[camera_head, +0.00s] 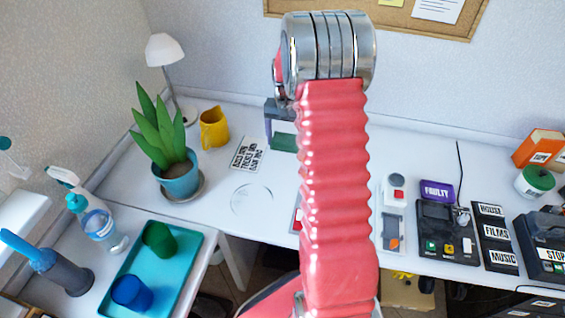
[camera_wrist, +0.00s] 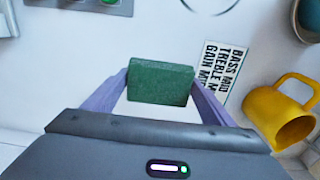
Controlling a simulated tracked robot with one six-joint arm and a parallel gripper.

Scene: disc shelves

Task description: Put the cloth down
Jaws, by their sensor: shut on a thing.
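The cloth (camera_wrist: 161,84) is a dark green, block-shaped piece between the two purple fingers of my gripper (camera_wrist: 160,92) in the wrist view. My gripper is shut on it. In the head view the cloth (camera_head: 283,142) shows low at the front of my gripper (camera_head: 281,128), partly hidden behind my red arm. It is over the white desk (camera_head: 225,165), near the back. I cannot tell whether it touches the desk top.
A printed card (camera_head: 249,154), a yellow mug (camera_head: 214,128) and a clear round disc (camera_head: 251,199) are left of the cloth. A potted plant (camera_head: 178,178) stands farther left. Boxes with switches (camera_head: 447,232) fill the right side. Bare desk lies around the card and disc.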

